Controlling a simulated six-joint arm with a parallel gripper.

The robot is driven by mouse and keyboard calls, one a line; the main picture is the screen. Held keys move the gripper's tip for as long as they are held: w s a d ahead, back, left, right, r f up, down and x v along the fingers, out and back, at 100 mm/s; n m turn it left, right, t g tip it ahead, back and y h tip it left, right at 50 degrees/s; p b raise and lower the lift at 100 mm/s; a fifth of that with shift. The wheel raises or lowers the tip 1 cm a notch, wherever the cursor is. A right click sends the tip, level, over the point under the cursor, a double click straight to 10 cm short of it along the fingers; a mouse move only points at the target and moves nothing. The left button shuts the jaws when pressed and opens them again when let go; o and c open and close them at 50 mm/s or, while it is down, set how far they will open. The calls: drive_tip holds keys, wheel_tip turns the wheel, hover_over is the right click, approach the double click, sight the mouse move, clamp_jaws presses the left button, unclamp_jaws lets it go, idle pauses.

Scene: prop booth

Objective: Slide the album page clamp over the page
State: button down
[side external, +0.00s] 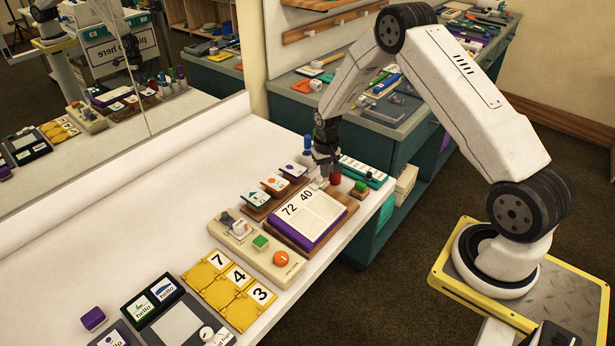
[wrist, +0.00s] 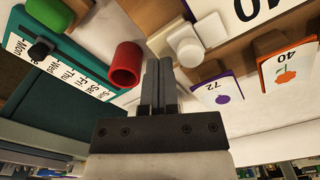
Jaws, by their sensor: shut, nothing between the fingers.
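The album (side external: 305,218) lies open on a wooden base, with a purple cover and a pale page marked 72 and 40. A corner of its page (wrist: 245,8) shows at the top of the wrist view. A small white knobbed piece (wrist: 187,46), which looks like the page clamp, sits on the wood at the album's far end. My gripper (wrist: 158,68) is shut and empty, its fingertips just left of this piece in the wrist view. I cannot tell whether they touch it. In the side view my gripper (side external: 323,178) is low over the album's far end and partly hides the clamp.
A red cup (wrist: 126,63) is close to my fingers. A teal day rack (side external: 366,172) and a green-topped block (side external: 360,187) stand beside it. Small picture cards (side external: 274,184) stand behind the album. A beige control panel (side external: 258,248) and yellow number plates (side external: 228,285) are nearer the camera.

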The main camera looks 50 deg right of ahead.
drive_tip(key=shift+d+r, duration=0.15)
drive_tip(key=shift+r, duration=1.35)
drive_tip(key=shift+d+r, duration=0.1)
drive_tip(key=shift+r, duration=1.35)
drive_tip(key=s+a+r+n+t, duration=0.1)
drive_tip(key=s+a+r+n, duration=0.2)
drive_tip(key=s+a, duration=0.6)
drive_tip(key=s+a+r+n+t, duration=0.1)
drive_tip(key=s+a+r+n, duration=0.2)
drive_tip(key=s+a+r, duration=0.5)
drive_tip(key=shift+s+a+r+t, duration=0.25)
drive_tip(key=shift+s+a+t, duration=0.05)
drive_tip(key=shift+s+a, duration=0.2)
